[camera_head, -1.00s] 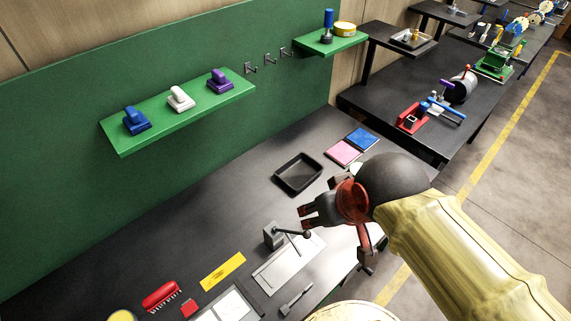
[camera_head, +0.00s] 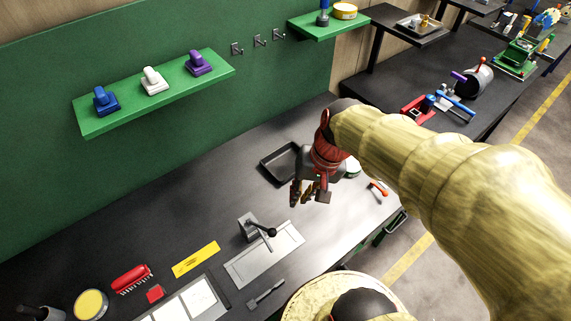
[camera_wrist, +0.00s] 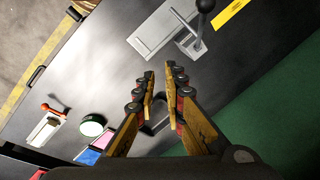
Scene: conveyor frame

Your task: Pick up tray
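The black shallow tray (camera_head: 279,164) lies on the dark workbench below the green wall in the head view. My gripper hides its right part. My gripper (camera_head: 310,194) is over the bench at the tray's near right side, with its fingers pointing down. In the wrist view, the fingers (camera_wrist: 160,80) stand apart with a gap between them and nothing held. A piece of the tray (camera_wrist: 155,118) shows between the fingers, mostly covered by them. I cannot tell the exact height of the fingers over the bench.
A lever press (camera_head: 257,229) with a grey plate stands nearer on the bench. A round green-rimmed container (camera_wrist: 92,126) and pink and blue pads (camera_wrist: 89,156) lie close to the tray. A green shelf (camera_head: 155,95) with stamps is on the wall. Bench left of the tray is clear.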

